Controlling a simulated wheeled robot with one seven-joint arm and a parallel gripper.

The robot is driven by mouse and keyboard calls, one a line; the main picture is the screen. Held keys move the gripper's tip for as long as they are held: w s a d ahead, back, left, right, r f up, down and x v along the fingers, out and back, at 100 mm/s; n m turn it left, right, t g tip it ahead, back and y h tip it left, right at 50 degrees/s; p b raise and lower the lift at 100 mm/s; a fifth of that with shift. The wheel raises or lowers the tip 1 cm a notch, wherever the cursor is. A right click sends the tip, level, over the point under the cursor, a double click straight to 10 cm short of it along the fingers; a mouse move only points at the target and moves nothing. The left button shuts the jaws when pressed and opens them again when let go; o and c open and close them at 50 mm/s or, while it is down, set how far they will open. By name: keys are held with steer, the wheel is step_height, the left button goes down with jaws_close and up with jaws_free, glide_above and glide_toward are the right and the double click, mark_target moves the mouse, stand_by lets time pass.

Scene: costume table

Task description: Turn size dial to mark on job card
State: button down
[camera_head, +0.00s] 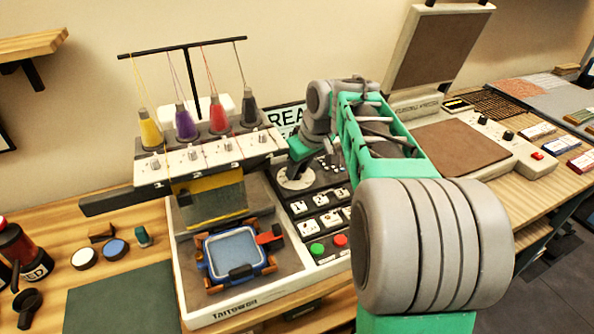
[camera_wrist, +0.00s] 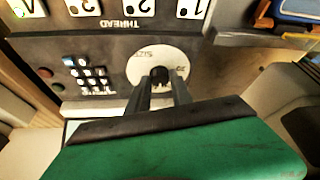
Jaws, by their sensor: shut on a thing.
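The size dial (camera_head: 296,178) is a round white disc on the dark control panel of the embroidery machine. In the wrist view the dial (camera_wrist: 143,62) carries the word SIZE and a number near its edge, both too small to read fully. My gripper (camera_wrist: 160,80) is shut on the dial's black knob (camera_wrist: 160,73) at the disc's middle. In the head view my gripper (camera_head: 297,165) comes down on the dial from above right, and my arm hides part of the panel. I cannot make out the job card or its mark.
Numbered thread buttons (camera_head: 308,205), a green button (camera_head: 317,249) and a red button (camera_head: 340,240) lie in front of the dial. A keypad (camera_wrist: 88,73) is beside it. A blue hoop (camera_head: 236,252) and several thread cones stand left. A heat press (camera_head: 460,140) is at right.

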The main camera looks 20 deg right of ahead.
steer(key=shift+m, duration=0.3)
steer(key=c, duration=1.1)
jaws_free()
steer(key=shift+c, duration=0.2)
steer(key=p+v, duration=0.1)
steer(key=v, duration=0.6)
steer(key=shift+r, duration=0.35)
steer(key=shift+s, duration=0.15)
